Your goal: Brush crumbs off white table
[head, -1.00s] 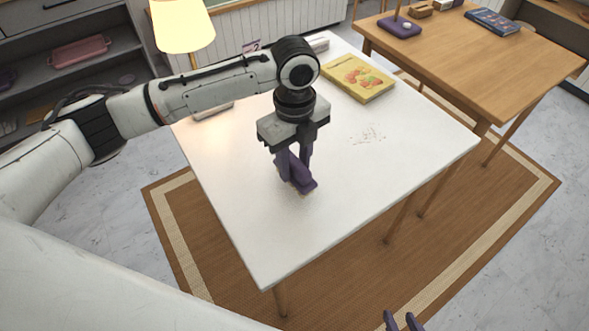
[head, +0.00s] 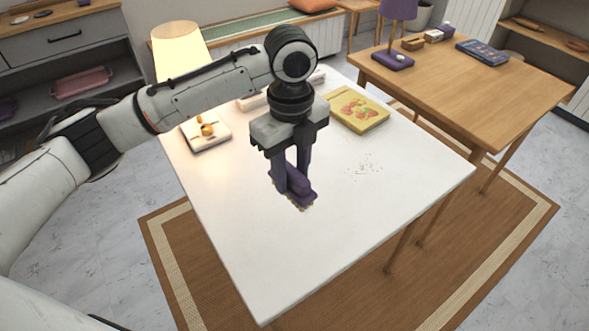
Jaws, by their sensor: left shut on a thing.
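The white table (head: 236,228) fills the middle of the head view. A loose patch of small dark crumbs (head: 365,167) lies on its right part, in front of a yellow book. My left gripper (head: 291,181) is shut on a purple brush (head: 297,190) with pale bristles along its lower edge. The brush is held over the table, left of the crumbs and apart from them. I cannot tell for sure whether the bristles touch the table. My right gripper does not show.
The yellow book (head: 357,109) lies near the back right edge of the table. A lit lamp (head: 180,52) and a small white box with a gold ornament (head: 207,131) are at the back left. A wooden table (head: 455,90) stands behind on the right.

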